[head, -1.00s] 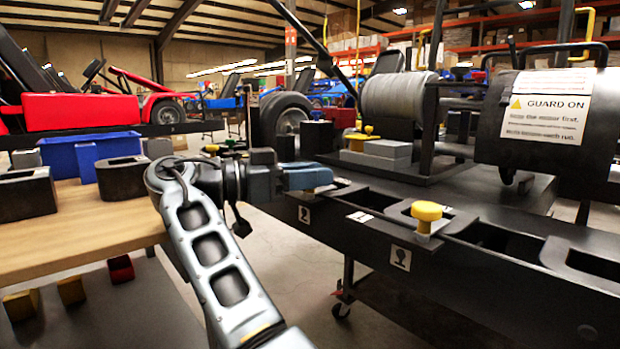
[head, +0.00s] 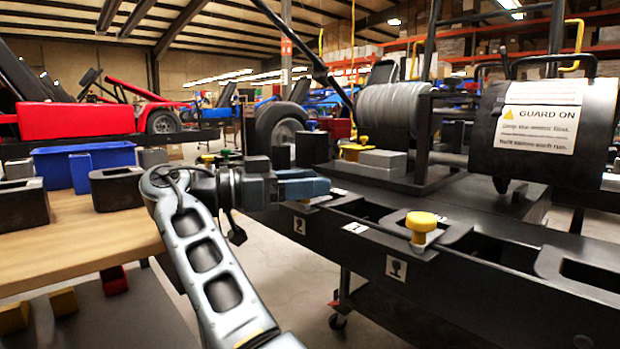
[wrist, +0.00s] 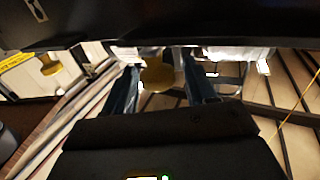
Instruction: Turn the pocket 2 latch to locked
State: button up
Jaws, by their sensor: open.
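My gripper (head: 312,187) is over the near edge of the black stand, just above the plate marked 2 (head: 299,225). In the wrist view its blue fingers (wrist: 160,88) are open, one on each side of a yellow knob (wrist: 158,73). The knob shows in the gap between them, and I cannot tell whether either finger touches it. In the head view my gripper mostly hides the pocket 2 latch, so its turn is unclear. A second yellow knob (head: 420,222) stands upright at the neighbouring pocket, to the right.
A black drum guard (head: 535,130) labelled GUARD ON and a grey roller (head: 392,115) rise above the stand. A wooden table (head: 105,237) with black holders (head: 117,188) and blue bins (head: 82,165) is at left. Open floor lies between table and stand.

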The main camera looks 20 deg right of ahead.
notch_tip(320, 180, up, 5)
jog(key=shift+f+p, duration=0.2)
jog(key=shift+p, duration=0.65)
jog(key=s+d+r+p, duration=0.2)
jog(key=s+d+r, duration=0.4)
jog(key=d, duration=0.4)
jog(key=shift+r+p, duration=0.2)
jog(key=shift+p, duration=0.1)
